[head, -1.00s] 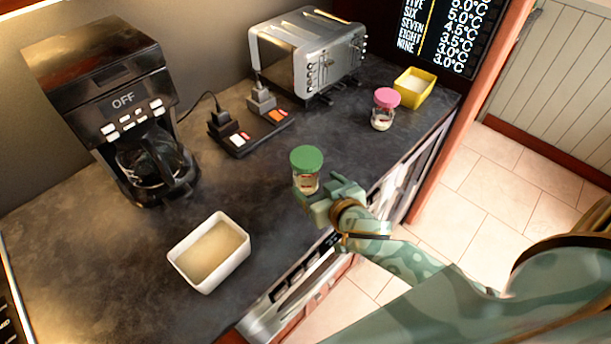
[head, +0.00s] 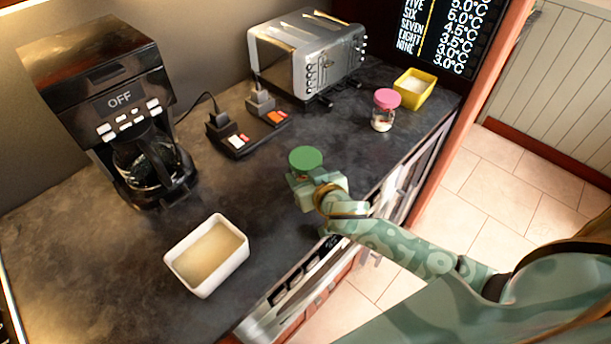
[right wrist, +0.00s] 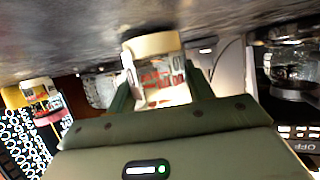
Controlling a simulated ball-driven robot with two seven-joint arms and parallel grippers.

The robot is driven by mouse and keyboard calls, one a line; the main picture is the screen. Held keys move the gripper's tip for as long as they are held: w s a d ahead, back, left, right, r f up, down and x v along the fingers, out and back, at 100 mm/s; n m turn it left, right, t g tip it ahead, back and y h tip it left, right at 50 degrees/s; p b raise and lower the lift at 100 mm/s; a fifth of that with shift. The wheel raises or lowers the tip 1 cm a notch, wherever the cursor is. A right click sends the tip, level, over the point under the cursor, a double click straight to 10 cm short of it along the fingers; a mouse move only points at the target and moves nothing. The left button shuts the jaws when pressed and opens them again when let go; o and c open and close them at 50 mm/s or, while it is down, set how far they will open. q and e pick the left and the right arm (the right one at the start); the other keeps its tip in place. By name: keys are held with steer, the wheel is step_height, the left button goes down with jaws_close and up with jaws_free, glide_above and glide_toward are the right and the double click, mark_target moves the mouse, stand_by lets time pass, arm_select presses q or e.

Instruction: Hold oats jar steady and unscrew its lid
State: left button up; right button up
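A small glass jar with a green lid (head: 306,159) stands upright on the counter; I take it for the oats jar. My right gripper (head: 305,182) reaches it from the right, low around the body, which it mostly hides. In the right wrist view, which is upside down, the jar (right wrist: 162,82) with red print stands between the two fingers of my right gripper (right wrist: 160,85). A finger lies close along each side; whether they press on the glass cannot be told. The lid is free of any gripper. My left gripper is in neither view.
A pink-lidded jar (head: 382,119) and a yellow tub (head: 416,87) stand at the right back. A white dish (head: 178,262) lies front left. The coffee maker (head: 105,110), power strip (head: 246,138) and toaster (head: 300,60) line the back. The counter around the jar is clear.

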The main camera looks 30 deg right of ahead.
mark_target(312, 150)
steer(key=shift+r, duration=0.6)
steer(key=s+r+p, duration=0.1)
steer(key=r, duration=0.1)
steer(key=s+d+r+p, duration=0.1)
steer(key=r, duration=0.1)
steer(key=s+d+r+p, duration=0.1)
steer(key=r, duration=0.2)
steer(key=shift+s+d+p, duration=0.1)
steer(key=shift+d+p, duration=0.1)
steer(key=shift+p, duration=0.15)
steer(key=s+d+r+p, duration=0.1)
steer(key=s+d+r, duration=0.3)
steer(key=s+d, duration=0.2)
steer(key=shift+v, duration=1.1)
steer(key=shift+d, duration=0.1)
steer(key=c, duration=0.4)
